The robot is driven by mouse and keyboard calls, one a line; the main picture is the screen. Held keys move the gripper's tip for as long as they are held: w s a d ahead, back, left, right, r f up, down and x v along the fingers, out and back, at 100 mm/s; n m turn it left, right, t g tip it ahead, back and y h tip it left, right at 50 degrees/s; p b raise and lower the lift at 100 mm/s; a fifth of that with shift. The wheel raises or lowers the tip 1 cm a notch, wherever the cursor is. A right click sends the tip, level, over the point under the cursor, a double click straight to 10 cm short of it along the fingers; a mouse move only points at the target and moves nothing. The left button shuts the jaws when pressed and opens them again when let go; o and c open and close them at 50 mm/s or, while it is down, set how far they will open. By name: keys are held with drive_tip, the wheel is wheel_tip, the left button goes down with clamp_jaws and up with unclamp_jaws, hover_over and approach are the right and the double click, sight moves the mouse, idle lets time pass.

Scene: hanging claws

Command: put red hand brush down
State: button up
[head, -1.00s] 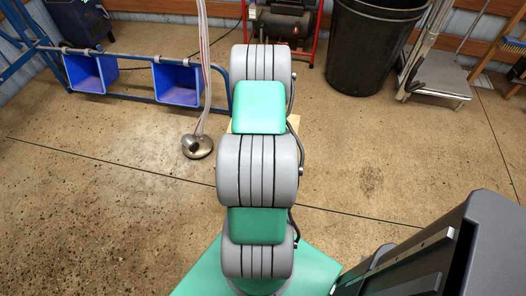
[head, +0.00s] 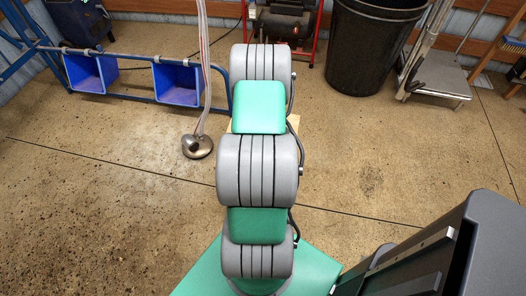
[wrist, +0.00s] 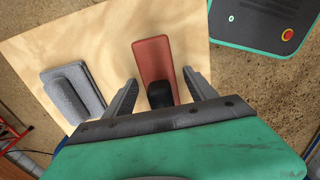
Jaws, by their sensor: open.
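The red hand brush (wrist: 152,58) is in the wrist view, over the light plywood surface (wrist: 110,40), and looks to be lying flat on it. Its black end (wrist: 160,95) points toward my gripper (wrist: 160,78). My gripper is open, with one finger on each side of the brush and a visible gap at both sides. I cannot tell the exact height of the fingers above the wood. In the head view my arm hides the brush and gripper; only a small edge of the plywood (head: 294,121) shows.
A grey block-like object (wrist: 72,92) lies on the plywood left of the brush. In the head view a metal claw (head: 197,147) hangs on cables left of my arm. Blue bins (head: 178,84), a black barrel (head: 368,45) and a trolley (head: 440,75) stand behind. Floor at left is clear.

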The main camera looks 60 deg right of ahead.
wheel_tip(320, 180, up, 12)
drive_tip(key=shift+f, duration=0.25)
drive_tip(key=shift+w+a+r, duration=0.1)
drive_tip(key=shift+r, duration=0.05)
drive_tip(key=w+a+r+m+t, duration=0.1)
drive_tip(key=w+a+r, duration=0.25)
drive_tip(key=a, duration=0.45)
drive_tip(key=w+a+r, duration=0.2)
drive_tip(key=a+r, duration=0.3)
drive_tip(key=a, duration=0.3)
drive_tip(key=w+a+r+m+t, duration=0.1)
drive_tip(key=w+a+r, duration=0.2)
drive_tip(key=a+r, duration=0.35)
drive_tip(key=s+a+m, duration=0.1)
drive_tip(key=s+a, duration=0.2)
drive_tip(key=a, duration=0.4)
drive_tip(key=s+a+r+m, duration=0.1)
drive_tip(key=s+a, duration=0.2)
drive_tip(key=a, duration=0.4)
drive_tip(key=shift+s+a, duration=0.25)
drive_tip(key=shift+a, duration=0.05)
